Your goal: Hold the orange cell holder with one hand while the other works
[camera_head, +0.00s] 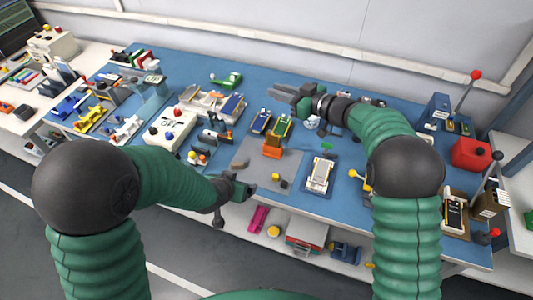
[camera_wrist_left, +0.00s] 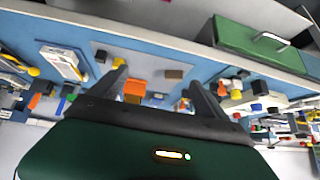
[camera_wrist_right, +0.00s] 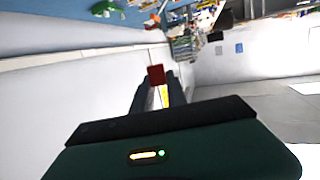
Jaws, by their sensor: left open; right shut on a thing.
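The orange cell holder (camera_head: 272,147) stands on the grey mat (camera_head: 290,166) in the middle of the blue table. It also shows in the left wrist view (camera_wrist_left: 134,88), beyond my fingers. My left gripper (camera_head: 247,186) is open and empty at the table's front edge, in front of the holder and apart from it. My right gripper (camera_head: 284,92) is over the back of the table, behind the holder and not touching it. In the right wrist view its fingers are shut on a small red-and-yellow thing (camera_wrist_right: 156,75). I cannot tell what it is.
Blue and green-yellow cell trays (camera_head: 282,125) stand just behind the holder. A white-topped device (camera_head: 319,174) stands to its right, and a white box with knobs (camera_head: 170,130) to its left. A red box (camera_head: 470,153) is at the far right. Part of the mat is bare.

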